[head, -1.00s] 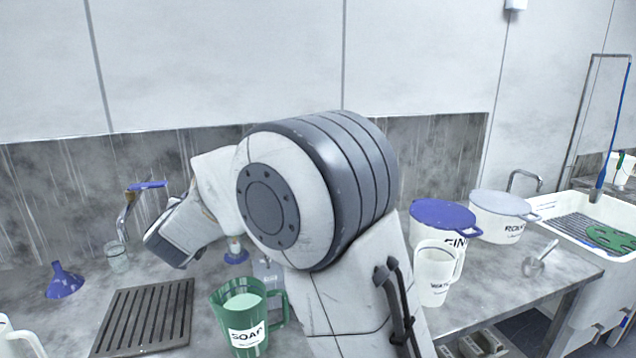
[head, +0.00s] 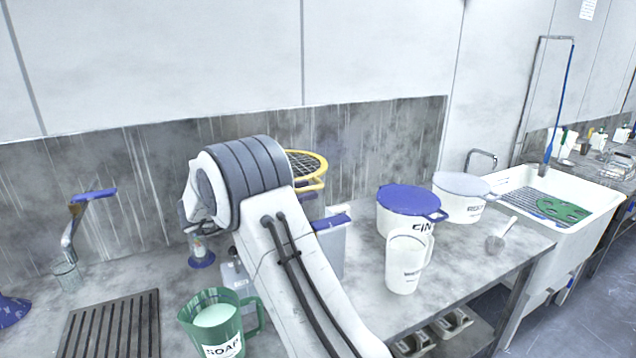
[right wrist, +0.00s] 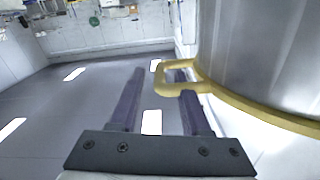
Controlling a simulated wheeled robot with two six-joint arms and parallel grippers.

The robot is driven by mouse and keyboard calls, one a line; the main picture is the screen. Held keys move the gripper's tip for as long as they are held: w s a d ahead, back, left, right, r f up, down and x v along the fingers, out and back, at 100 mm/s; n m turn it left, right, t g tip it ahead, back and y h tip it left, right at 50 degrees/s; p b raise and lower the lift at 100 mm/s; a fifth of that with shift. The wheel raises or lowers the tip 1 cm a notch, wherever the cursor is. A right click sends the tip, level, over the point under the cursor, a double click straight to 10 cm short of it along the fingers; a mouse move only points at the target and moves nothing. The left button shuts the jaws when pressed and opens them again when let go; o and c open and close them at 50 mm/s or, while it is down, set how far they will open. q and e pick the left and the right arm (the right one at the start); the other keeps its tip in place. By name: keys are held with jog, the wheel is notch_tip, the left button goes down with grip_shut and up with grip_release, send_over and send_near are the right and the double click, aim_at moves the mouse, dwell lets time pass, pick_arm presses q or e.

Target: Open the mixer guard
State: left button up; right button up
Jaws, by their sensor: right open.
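The mixer guard (head: 306,161) is a round yellow rim with dark mesh, lying level on top of the mixer, partly behind my right arm in the head view. A yellow handle loop sticks out from its rim. In the right wrist view the guard's rim (right wrist: 262,112) curves around the steel bowl (right wrist: 262,45). My right gripper (right wrist: 160,78) is open and empty there, and the handle loop (right wrist: 178,88) overlaps its right finger near the tip. I cannot tell whether they touch. My right arm hides the gripper in the head view. My left gripper is out of view.
A green soap jug (head: 222,335) and a slotted drain plate (head: 110,325) stand at the front left. A white jug (head: 405,265), a blue-lidded tub (head: 408,212) and a grey-lidded tub (head: 462,197) stand right of my arm. A sink (head: 580,208) is farther right.

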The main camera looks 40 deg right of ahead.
aim_at(318, 187)
jog(key=shift+p+x, duration=0.4)
jog(key=shift+x, duration=1.8)
grip_shut()
